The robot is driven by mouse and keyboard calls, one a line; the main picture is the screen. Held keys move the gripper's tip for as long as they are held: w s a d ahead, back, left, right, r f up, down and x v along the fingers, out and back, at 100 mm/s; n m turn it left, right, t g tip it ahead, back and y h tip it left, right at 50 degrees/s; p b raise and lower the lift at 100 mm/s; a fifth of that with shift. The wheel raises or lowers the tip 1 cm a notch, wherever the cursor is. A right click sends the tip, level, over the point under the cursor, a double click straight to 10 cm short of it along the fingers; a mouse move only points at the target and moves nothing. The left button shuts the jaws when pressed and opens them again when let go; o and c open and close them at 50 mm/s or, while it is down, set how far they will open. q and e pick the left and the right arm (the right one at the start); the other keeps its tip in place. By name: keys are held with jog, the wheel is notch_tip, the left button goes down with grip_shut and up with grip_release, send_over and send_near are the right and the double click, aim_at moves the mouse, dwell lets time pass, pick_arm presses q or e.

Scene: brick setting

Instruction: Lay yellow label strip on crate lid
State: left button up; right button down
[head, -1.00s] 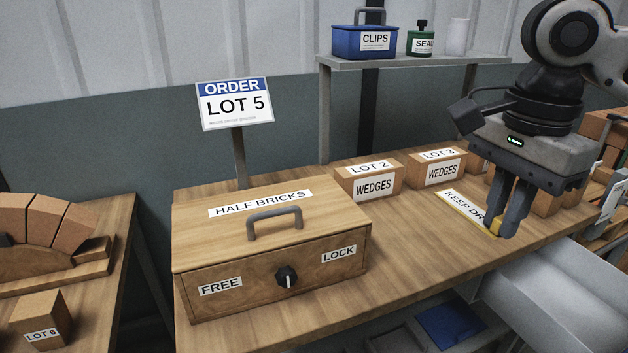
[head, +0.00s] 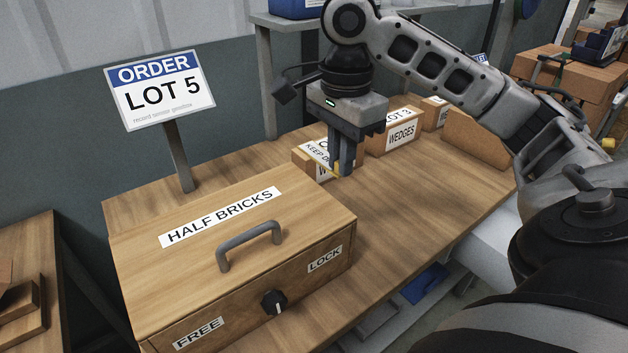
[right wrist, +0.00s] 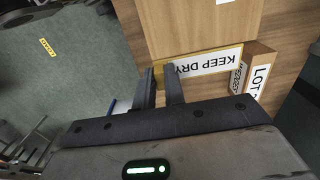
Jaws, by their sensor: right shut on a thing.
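The label strip (head: 318,150) is white with a yellow edge and reads KEEP DRY. My right gripper (head: 341,170) is shut on one end of it, above the table just behind the crate's right end. The strip also shows in the right wrist view (right wrist: 212,62), reaching right from the fingertips (right wrist: 163,78). The wooden crate (head: 312,285) stands at the front left. Its lid (head: 165,275) carries a grey handle (head: 250,245) and a HALF BRICKS label (head: 222,217). The lid is down, and the strip is apart from it. My left gripper is out of view.
LOT 3 wedges (head: 402,135) and another brick, partly hidden by the gripper and strip, stand along the back of the table. An ORDER LOT 5 sign (head: 160,90) rises behind the crate. The table right of the crate (head: 420,205) is clear. A knob (head: 273,302) is on the crate front.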

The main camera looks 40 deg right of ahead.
send_over(315, 205)
jog(key=f, duration=0.5)
jog(key=shift+s+f, duration=0.1)
jog(key=shift+s, duration=0.2)
jog(key=shift+w+f, duration=0.15)
jog(key=shift+f, duration=0.75)
jog(key=shift+w+f, duration=0.1)
jog(key=shift+f, duration=0.8)
jog(key=shift+f, duration=0.15)
jog(key=c, duration=1.5)
grip_release()
notch_tip(315, 205, up, 12)
jog(key=shift+r, duration=0.2)
jog(key=shift+s+f, duration=0.1)
